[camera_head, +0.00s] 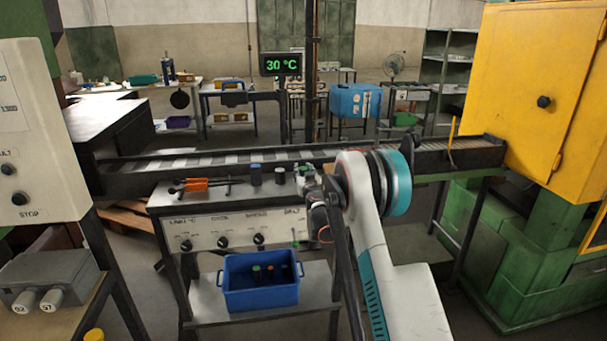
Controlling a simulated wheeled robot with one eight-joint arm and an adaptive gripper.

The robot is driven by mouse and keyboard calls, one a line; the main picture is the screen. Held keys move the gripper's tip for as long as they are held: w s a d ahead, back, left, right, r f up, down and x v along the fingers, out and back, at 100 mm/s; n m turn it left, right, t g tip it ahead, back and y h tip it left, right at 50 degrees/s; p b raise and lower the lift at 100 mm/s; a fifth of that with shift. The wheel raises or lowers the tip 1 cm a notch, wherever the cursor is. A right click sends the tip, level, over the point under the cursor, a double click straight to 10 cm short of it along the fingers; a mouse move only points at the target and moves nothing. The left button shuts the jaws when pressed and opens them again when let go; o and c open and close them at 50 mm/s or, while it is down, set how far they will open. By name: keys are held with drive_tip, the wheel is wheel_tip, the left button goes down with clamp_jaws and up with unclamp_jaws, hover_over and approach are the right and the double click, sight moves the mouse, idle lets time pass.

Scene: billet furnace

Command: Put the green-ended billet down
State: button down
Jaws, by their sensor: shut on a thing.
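The green-ended billet (303,169) shows its green top at the right part of the bench top (222,199). My gripper (307,183) is shut on it, just in front of the conveyor's near side. My arm and gripper hide most of the billet's body. I cannot tell whether its lower end touches the bench. A blue-ended billet (256,174) and a dark grey one (280,176) stand upright on the bench to the left of my gripper.
The conveyor (215,160) runs behind, toward the yellow furnace cabinet (535,90) on the right. A blue crate (260,296) on the lower shelf holds several billets. A sign (282,64) reads 30 °C.

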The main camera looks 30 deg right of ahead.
drive_tip(key=shift+f, duration=0.1)
drive_tip(key=c, duration=1.2)
unclamp_jaws()
drive_tip(key=shift+o, duration=0.2)
